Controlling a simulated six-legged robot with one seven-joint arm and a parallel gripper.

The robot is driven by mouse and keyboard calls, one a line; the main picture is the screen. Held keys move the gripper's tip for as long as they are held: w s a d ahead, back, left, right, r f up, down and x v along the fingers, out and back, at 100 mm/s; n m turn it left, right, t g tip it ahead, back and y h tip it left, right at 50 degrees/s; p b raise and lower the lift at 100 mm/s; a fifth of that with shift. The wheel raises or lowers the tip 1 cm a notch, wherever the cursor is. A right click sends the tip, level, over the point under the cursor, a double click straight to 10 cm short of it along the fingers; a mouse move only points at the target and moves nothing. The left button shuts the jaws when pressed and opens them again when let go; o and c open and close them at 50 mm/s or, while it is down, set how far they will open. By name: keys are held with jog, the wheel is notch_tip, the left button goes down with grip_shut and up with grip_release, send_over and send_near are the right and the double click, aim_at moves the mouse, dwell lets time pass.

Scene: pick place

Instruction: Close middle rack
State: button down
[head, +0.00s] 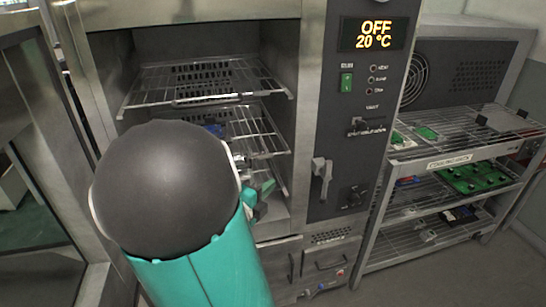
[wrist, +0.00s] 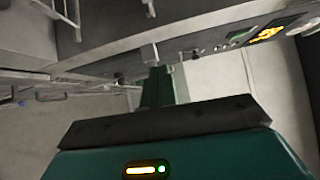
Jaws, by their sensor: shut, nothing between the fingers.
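The oven's wire racks sit in the open chamber in the head view. The upper rack (head: 205,83) is fully visible. The middle rack (head: 257,132) is below it, with a small blue item (head: 215,129) on it. My arm hides its left and front parts, so I cannot tell how far out it stands. My gripper (head: 265,190) is at the right side of the chamber opening, below the middle rack's right edge. Its teal fingers are shut and empty. In the wrist view, my gripper (wrist: 157,78) points toward the oven front; a rack's wires (wrist: 65,10) show at upper left.
The open oven door (head: 40,150) stands at left. The control panel (head: 360,120) reads OFF, 20 °C, and has a protruding latch handle (head: 321,178). A cooling rack (head: 450,165) with circuit boards stands at right. Floor (head: 430,280) is clear in front of it.

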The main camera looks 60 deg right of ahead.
aim_at(273, 150)
jog(key=shift+n+t, duration=0.7)
jog(key=shift+n, duration=0.1)
jog(key=w+d, duration=0.1)
jog(key=d, duration=0.3)
jog(key=w+d, duration=0.1)
jog(key=d, duration=0.3)
jog(key=w+d, duration=0.1)
jog(key=d, duration=0.4)
jog(key=shift+w, duration=0.1)
jog(key=w+d, duration=0.2)
jog(key=d, duration=0.1)
jog(key=shift+w, duration=0.35)
jog(key=shift+w+d+r, duration=0.15)
jog(key=shift+w+d, duration=0.1)
